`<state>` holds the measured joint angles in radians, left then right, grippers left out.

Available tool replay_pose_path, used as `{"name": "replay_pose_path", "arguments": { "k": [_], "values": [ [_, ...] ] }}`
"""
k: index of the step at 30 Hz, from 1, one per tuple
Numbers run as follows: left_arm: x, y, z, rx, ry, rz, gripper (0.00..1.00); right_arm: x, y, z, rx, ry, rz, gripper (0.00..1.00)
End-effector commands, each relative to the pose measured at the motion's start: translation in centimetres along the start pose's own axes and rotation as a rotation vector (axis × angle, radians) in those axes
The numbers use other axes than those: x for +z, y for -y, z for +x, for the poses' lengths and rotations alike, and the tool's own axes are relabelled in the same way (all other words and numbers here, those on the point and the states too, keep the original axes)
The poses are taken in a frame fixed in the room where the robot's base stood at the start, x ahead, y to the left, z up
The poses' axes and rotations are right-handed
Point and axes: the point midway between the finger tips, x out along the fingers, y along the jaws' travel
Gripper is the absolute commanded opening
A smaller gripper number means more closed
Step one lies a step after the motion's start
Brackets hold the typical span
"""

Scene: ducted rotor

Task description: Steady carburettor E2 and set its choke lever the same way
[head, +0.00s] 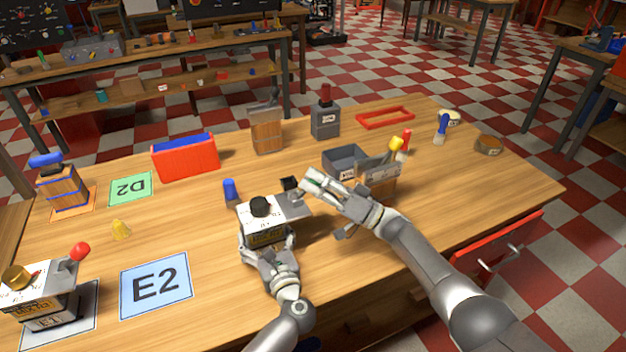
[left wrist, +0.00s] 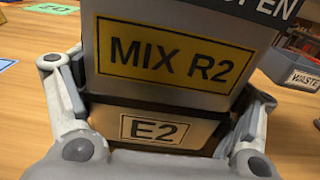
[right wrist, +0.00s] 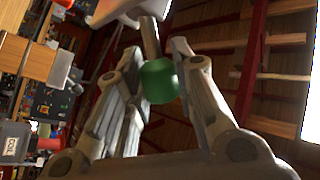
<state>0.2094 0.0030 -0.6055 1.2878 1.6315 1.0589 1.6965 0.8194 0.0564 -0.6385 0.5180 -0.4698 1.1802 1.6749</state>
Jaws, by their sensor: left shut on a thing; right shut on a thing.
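Carburettor E2 (head: 265,226) is a white and grey block with a black knob on top, standing upright at the table's front middle. In the left wrist view its yellow MIX R2 label (left wrist: 168,55) and E2 label (left wrist: 154,129) face me. My left gripper (head: 267,249) is shut on its lower body, one finger on each side. My right gripper (head: 309,186) is to the right of E2's top. In the right wrist view it is shut on a green knob (right wrist: 158,82) on a metal stem. The lever's exact angle is hidden in the head view.
Carburettor E1 (head: 38,290), with a red-knobbed lever (head: 79,252), stands at the left. A blue E2 card (head: 156,286) lies between the two. The front right is clear.

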Motion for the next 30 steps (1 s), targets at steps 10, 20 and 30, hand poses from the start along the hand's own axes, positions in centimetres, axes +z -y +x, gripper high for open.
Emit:
{"name": "replay_pose_path", "arguments": {
  "k": [10,20,30],
  "values": [
    [0.00,-0.01,-0.03,0.001,0.000,-0.004,0.52,-0.02,-0.25,-0.24,-0.004,-0.032,0.027,0.00],
    [-0.01,0.00,-0.04,0.001,-0.001,-0.007,0.52,-0.01,-0.26,-0.26,-0.004,-0.032,0.028,0.34],
    [-0.02,0.02,-0.03,0.000,-0.001,-0.003,0.52,0.02,-0.19,-0.21,-0.006,-0.030,0.026,0.47]
  ]
}}
